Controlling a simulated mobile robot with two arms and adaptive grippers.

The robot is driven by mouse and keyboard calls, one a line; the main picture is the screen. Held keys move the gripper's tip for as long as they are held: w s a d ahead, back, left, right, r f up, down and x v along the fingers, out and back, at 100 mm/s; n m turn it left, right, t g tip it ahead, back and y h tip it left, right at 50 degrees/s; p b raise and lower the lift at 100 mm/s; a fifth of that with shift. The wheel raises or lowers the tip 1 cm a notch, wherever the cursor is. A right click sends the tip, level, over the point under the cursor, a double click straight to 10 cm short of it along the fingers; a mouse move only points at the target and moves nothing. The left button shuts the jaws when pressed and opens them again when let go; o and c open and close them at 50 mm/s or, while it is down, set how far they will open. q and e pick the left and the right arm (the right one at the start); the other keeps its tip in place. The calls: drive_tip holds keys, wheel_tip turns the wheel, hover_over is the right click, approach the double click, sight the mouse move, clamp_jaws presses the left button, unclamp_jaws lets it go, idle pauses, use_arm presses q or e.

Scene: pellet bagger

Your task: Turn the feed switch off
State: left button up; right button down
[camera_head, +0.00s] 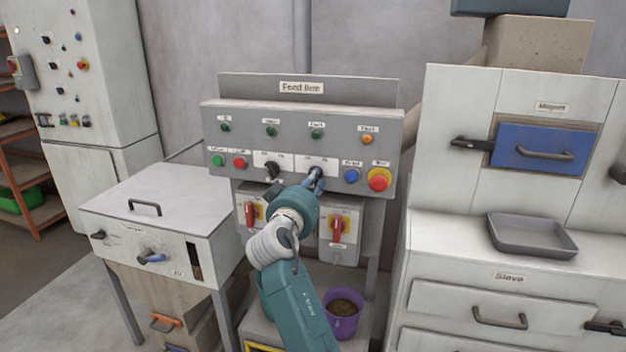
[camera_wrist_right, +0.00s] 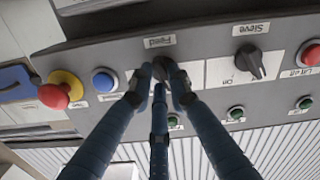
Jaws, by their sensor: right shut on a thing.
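The feed switch is a dark rotary knob on the grey feed line panel (camera_head: 215,133), on the right half of a white plate. In the right wrist view, which is upside down, the feed switch (camera_wrist_right: 160,66) sits under a label reading "Feed". My right gripper (camera_head: 315,182) is at this knob, its blue fingers shut around it; it also shows in the right wrist view (camera_wrist_right: 160,82). The fingers hide most of the knob, so its setting cannot be told. My left gripper is not in view.
Beside it is the black sieve switch (camera_head: 272,169). A blue button (camera_head: 351,176) and a red-and-yellow emergency stop (camera_head: 379,179) lie to the right. Two red-handled isolators (camera_head: 337,228) hang below the panel. A purple bucket (camera_head: 342,318) stands beneath.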

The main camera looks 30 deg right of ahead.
drive_tip(key=shift+r+n+p, duration=0.2)
drive_tip(key=shift+n+p, duration=0.1)
drive_tip(key=shift+n, duration=0.6)
drive_tip(key=c, duration=1.7)
unclamp_jaws()
drive_tip(key=shift+o, duration=0.3)
drive_tip(key=shift+d+f, duration=0.1)
drive_tip(key=v, duration=0.7)
drive_tip(key=shift+a, duration=0.2)
drive_tip(key=shift+s, duration=0.1)
